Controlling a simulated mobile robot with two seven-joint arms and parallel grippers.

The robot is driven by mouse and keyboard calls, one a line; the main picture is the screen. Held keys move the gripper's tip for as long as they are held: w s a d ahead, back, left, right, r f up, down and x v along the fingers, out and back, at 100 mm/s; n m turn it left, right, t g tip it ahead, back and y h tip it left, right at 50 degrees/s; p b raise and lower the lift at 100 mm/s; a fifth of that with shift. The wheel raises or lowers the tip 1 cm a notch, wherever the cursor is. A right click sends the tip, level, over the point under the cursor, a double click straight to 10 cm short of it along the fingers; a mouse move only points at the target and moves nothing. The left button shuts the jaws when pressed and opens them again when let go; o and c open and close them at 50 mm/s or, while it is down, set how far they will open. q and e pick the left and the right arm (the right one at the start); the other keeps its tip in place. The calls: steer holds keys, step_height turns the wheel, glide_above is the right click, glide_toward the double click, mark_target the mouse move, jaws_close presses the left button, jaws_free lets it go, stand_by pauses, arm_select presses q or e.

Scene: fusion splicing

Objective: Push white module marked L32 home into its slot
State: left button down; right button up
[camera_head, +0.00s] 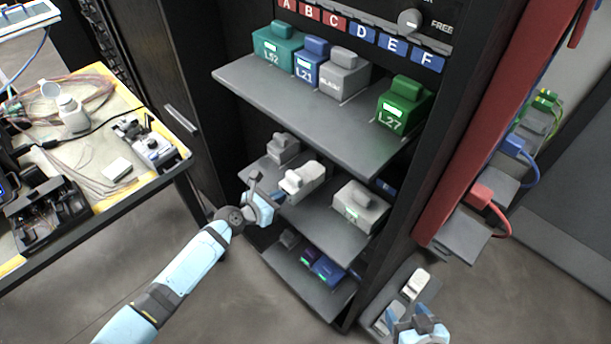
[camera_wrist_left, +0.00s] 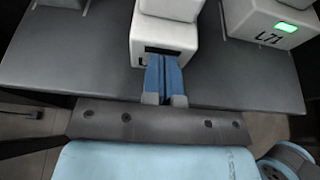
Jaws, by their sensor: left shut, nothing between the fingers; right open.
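A white module (camera_head: 304,180) sits on the middle shelf (camera_head: 310,216), its front near the shelf's front edge. In the left wrist view the white module (camera_wrist_left: 166,28) has a dark display, and its printed label is mostly hidden behind my fingers, so I cannot read L32. My left gripper (camera_head: 272,199) is shut and empty in front of it. In the left wrist view the left gripper's blue fingertips (camera_wrist_left: 163,62) are together at the module's front face, seemingly against it. My right gripper (camera_head: 418,322) is open at the bottom right, apart from this module.
A pale module marked L71 (camera_wrist_left: 275,22) with a lit green display stands to the right; it also shows in the head view (camera_head: 361,206). A grey module (camera_head: 283,148) stands left. The upper shelf (camera_head: 330,112) overhangs. A tray (camera_head: 384,300) with white pieces lies near my right gripper.

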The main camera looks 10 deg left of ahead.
mark_target(289, 189)
arm_select(q)
steer(key=shift+w+d, duration=0.8)
steer(key=shift+w, duration=0.2)
steer(key=shift+w+d, duration=0.75)
steer(key=shift+w, duration=0.25)
steer(key=shift+w+d, duration=0.8)
steer(key=shift+w, duration=0.2)
steer(key=shift+s+a+p, duration=0.45)
steer(key=shift+s+a, duration=0.55)
steer(key=shift+s, duration=0.3)
steer(key=shift+s+a+p, duration=0.25)
steer(key=shift+s+a, duration=0.5)
steer(key=shift+s, duration=0.25)
steer(key=shift+s+a+p, duration=0.25)
steer(key=shift+s+a, duration=0.5)
steer(key=shift+s, duration=0.2)
steer(key=s+a+r+m+y+p, duration=0.1)
steer(key=s+r+m+p, duration=0.2)
steer(key=s+m, duration=0.6)
steer(key=s+a+r+m+y+p, duration=0.2)
steer(key=s+r+m+p, duration=0.1)
steer(key=s+m, duration=0.6)
steer(key=s+a+r+m+y+p, duration=0.2)
steer(key=s+r+m+p, duration=0.1)
steer(key=s+m, duration=0.6)
steer(key=r+m, duration=0.1)
steer(key=m, duration=0.3)
steer(key=shift+s+a, duration=0.2)
steer(key=shift+s, duration=0.15)
